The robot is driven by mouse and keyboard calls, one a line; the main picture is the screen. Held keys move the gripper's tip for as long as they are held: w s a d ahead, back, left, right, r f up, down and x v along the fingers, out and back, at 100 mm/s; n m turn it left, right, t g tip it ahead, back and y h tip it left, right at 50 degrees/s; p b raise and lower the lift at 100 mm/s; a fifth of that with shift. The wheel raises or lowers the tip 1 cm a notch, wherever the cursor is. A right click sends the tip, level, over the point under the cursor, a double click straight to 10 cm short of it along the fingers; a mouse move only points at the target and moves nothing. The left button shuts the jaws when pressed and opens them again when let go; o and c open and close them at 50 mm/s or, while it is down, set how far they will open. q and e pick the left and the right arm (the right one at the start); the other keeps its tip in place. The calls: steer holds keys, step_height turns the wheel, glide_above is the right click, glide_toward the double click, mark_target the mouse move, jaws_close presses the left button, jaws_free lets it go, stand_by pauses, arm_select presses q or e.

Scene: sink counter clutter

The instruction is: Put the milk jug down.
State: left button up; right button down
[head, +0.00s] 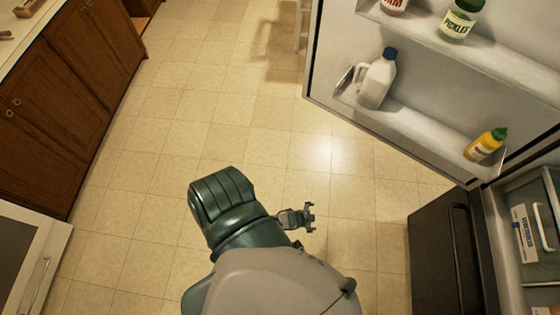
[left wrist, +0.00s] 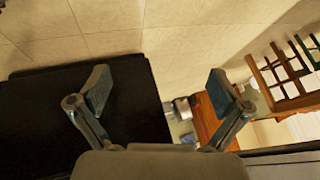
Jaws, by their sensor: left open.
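The milk jug (head: 376,84) is white with a blue cap. It stands on the lower shelf (head: 425,131) of the open fridge door in the head view, with no gripper touching it. My left gripper (head: 309,217) is low in the middle of the head view, over the floor and well apart from the jug. In the left wrist view its two fingers (left wrist: 160,92) are spread with nothing between them. The jug does not show clearly in the left wrist view. My right gripper is not in view.
A yellow bottle (head: 486,145) stands farther right on the jug's shelf. A pickle jar (head: 460,19) is on the shelf above. A black lower fridge panel (head: 440,262) is at the right. Wooden cabinets (head: 70,85) line the left; the tiled floor between is clear.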

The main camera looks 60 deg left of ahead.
arm_select(q)
steer(key=s+f+n+g, duration=0.2)
steer(key=s+f, duration=0.2)
steer(key=s, duration=0.6)
steer(key=s+f+n+g, duration=0.2)
steer(key=s+f+g, duration=0.1)
steer(key=s, duration=0.7)
steer(key=shift+s+d+f+n, duration=0.15)
steer(key=shift+s+f+n, duration=0.15)
steer(key=shift+f+n, duration=0.1)
